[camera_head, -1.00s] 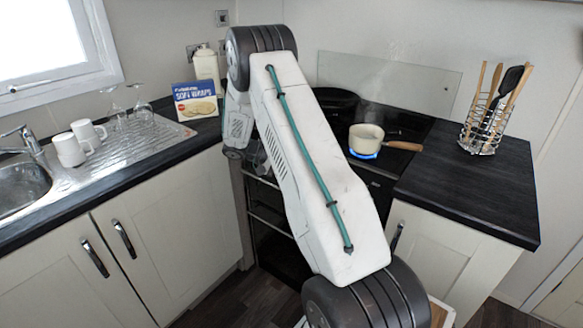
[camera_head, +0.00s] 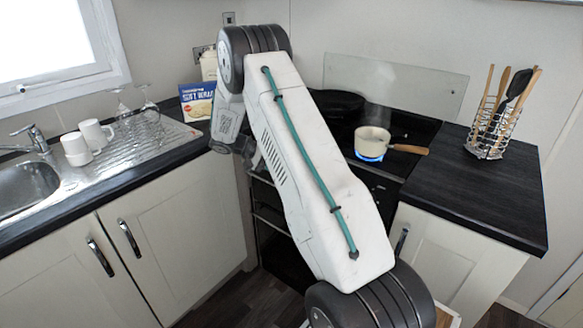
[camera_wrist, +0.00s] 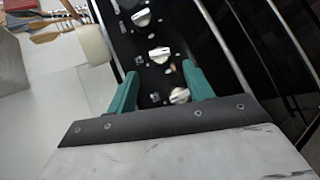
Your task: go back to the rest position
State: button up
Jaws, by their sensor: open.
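My gripper (camera_wrist: 160,90) shows in the wrist view with its two green fingers apart and nothing between them. Stove knobs (camera_wrist: 159,54) on a dark panel lie beyond the fingertips.
A small pan (camera_head: 372,141) sits over a lit blue burner on the stove, handle to the right. A utensil rack (camera_head: 487,140) stands on the right counter (camera_head: 470,200). White mugs (camera_head: 75,149), upturned glasses and a food box (camera_head: 197,102) stand left near the sink (camera_head: 25,187).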

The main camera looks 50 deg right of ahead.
jog(key=shift+v, duration=0.8)
jog(key=s+a+r+n+t+y, duration=0.2)
jog(key=s+a+r+t+y, duration=0.1)
jog(key=s+a+r, duration=0.4)
jog(key=s+a+r+n+t+y, duration=0.2)
jog(key=s+a+r, duration=0.5)
jog(key=s+a, duration=0.7)
jog(key=s+a+r+n+t+y, duration=0.3)
jog(key=s+a+r, duration=0.4)
jog(key=s+a, duration=0.4)
jog(key=shift+s+a+t+y, duration=0.25)
jog(key=shift+a+t+y, duration=0.25)
jog(key=shift+a+t, duration=0.35)
